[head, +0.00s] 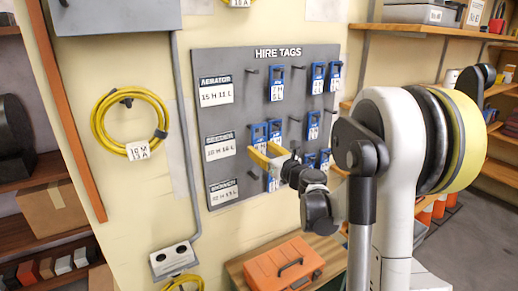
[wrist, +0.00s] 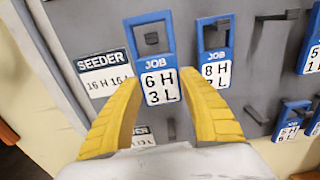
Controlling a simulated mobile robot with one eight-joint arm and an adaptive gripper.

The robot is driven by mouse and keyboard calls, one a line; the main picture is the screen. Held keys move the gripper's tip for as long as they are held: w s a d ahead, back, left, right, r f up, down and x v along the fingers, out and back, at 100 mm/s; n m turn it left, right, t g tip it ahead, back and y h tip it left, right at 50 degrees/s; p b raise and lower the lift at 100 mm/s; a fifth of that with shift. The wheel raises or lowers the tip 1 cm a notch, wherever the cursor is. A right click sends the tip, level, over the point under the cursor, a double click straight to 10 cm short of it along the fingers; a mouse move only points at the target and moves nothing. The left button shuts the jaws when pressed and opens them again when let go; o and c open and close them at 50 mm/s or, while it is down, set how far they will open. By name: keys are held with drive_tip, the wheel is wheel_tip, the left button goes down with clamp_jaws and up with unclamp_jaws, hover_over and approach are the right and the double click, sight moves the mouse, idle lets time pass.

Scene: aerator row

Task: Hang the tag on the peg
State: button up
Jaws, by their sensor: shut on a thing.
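My gripper (head: 264,151) is up against the middle row of the HIRE TAGS board (head: 222,125). In the wrist view its two yellow fingers (wrist: 160,88) are shut on the side edges of a blue-framed tag (wrist: 160,88), marked JOB, 6 H 3 L. The tag is upright, with its open window above the fingers. A SEEDER label (wrist: 106,75) is left of the tag.
Another tag (wrist: 214,70) hangs close on the right, near the right finger. Bare pegs (wrist: 255,115) stick out of the board. Several more tags (head: 317,78) hang further right.

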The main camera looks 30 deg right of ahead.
drive_tip(key=shift+s, duration=2.25)
drive_tip(key=a+f, duration=0.3)
drive_tip(key=a, duration=0.8)
drive_tip(key=w+a+f, duration=0.1)
drive_tip(key=a+f, duration=0.2)
drive_tip(key=a, duration=0.7)
drive_tip(key=shift+w+a+f+h, duration=0.2)
drive_tip(key=shift+a+f+h, duration=0.1)
drive_tip(key=shift+a+f, duration=0.1)
